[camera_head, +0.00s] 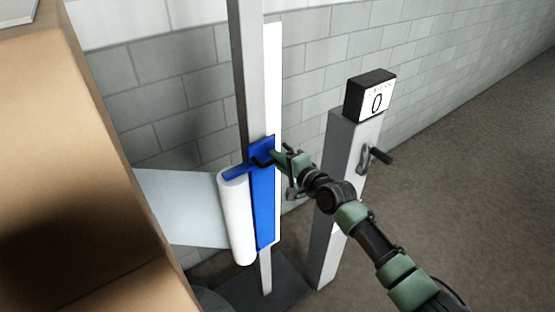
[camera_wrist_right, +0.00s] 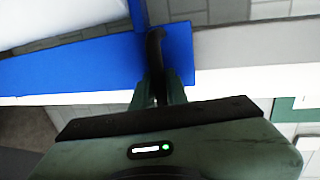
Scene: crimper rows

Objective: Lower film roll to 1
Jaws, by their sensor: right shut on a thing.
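The white film roll (camera_head: 238,220) hangs upright on a blue carriage (camera_head: 264,205) on a grey mast (camera_head: 250,70). A sheet of film (camera_head: 185,205) runs left from the roll to the boxes. My right gripper (camera_head: 276,160) is at the upper part of the carriage, shut on its black handle (camera_wrist_right: 155,50). In the right wrist view, the fingers (camera_wrist_right: 160,92) close around the handle in front of the blue plate. My left gripper is not in view.
A grey post (camera_head: 345,150) carries the display and a dark crank handle (camera_head: 377,158), right of the mast and close to my right arm. Brown boxes (camera_head: 80,120) fill the left side. A grey block wall (camera_head: 170,90) stands behind. Floor at the right is clear.

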